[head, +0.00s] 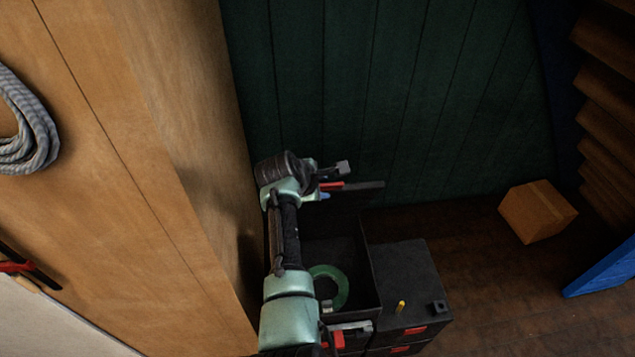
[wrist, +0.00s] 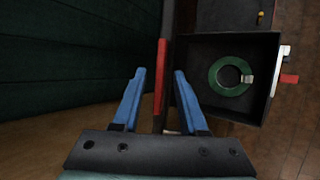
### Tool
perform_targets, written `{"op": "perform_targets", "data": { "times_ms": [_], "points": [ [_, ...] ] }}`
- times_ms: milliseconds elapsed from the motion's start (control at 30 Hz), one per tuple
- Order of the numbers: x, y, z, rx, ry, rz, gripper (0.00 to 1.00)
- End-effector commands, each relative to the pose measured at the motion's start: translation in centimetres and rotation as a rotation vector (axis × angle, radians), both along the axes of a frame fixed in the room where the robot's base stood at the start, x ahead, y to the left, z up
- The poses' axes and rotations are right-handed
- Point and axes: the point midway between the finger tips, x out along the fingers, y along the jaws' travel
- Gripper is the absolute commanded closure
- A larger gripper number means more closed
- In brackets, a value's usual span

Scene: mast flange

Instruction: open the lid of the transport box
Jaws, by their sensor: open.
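The transport box (head: 372,262) is dark and open at the top, with a green ring (head: 329,287) inside. The box (wrist: 262,105) and ring (wrist: 213,79) also show in the wrist view. The lid (head: 364,196) stands raised at the box's far side, seen nearly edge-on, with a red strip on it. In the wrist view the lid's red strip (wrist: 161,78) runs between my two blue fingers. My gripper (wrist: 158,73) is open around the lid's edge, fingers apart on both sides. In the head view my gripper (head: 324,192) is beside the lid, partly hidden by my arm.
A dark closed case (head: 404,272) with red latches adjoins the box on the right, with a small yellow item (head: 401,306) on top. A wooden cabinet (head: 190,170) rises close on the left. A cardboard box (head: 538,211) stands at right; floor between is clear.

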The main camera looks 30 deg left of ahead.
Motion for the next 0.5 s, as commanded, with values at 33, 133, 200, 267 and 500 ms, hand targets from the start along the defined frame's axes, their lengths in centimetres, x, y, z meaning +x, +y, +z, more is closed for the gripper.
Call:
{"op": "perform_targets", "data": {
  "times_ms": [33,133,200,267,500],
  "points": [
    [-0.1,0.0,0.1,0.000,-0.001,0.000,0.57],
    [-0.5,0.0,0.6,0.000,-0.001,0.000,0.57],
    [-0.9,0.0,1.1,0.000,-0.001,0.001,0.57],
    [-1.4,0.1,1.7,0.000,-0.001,0.001,0.57],
    [-3.5,0.1,4.1,0.002,-0.002,0.001,0.57]
  ]
}}
